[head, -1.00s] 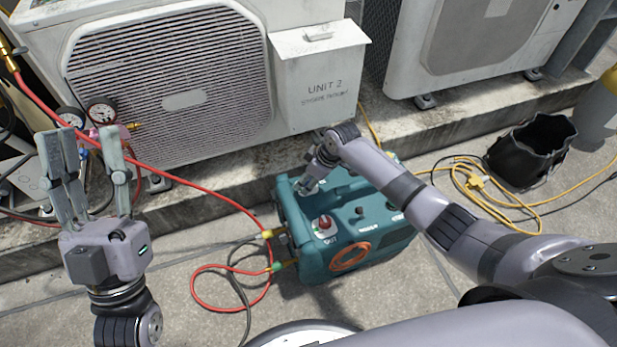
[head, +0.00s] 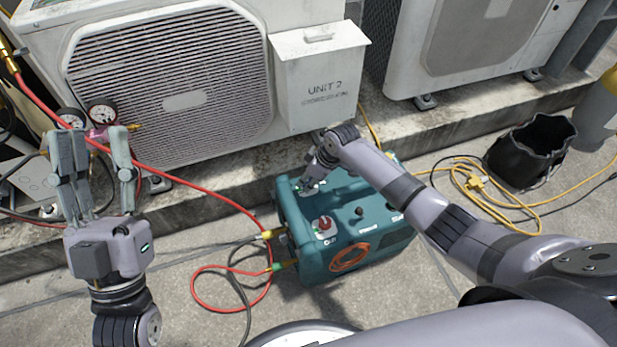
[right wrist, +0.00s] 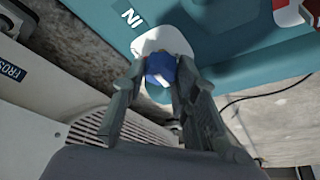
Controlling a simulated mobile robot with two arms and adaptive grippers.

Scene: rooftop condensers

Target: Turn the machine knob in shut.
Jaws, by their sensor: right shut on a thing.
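The teal machine (head: 345,255) stands on the ground in the middle of the head view. Its IN knob (right wrist: 161,66) is blue and sits on a white round plate beside the IN label in the right wrist view. My right gripper (head: 309,186) reaches down onto the machine's far left top corner, with its fingers on either side of the blue knob, shut on it; they also show in the right wrist view (right wrist: 160,80). In the head view the gripper hides this knob. My left gripper (head: 95,137) is open and empty, raised at the left, away from the machine.
A red knob (head: 324,224) on a white plate marked OUT is near the machine's front left. Red and dark hoses (head: 225,308) run from its left side. Condenser units (head: 170,85) stand behind. A black bag (head: 530,150) and yellow cable (head: 470,190) lie right.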

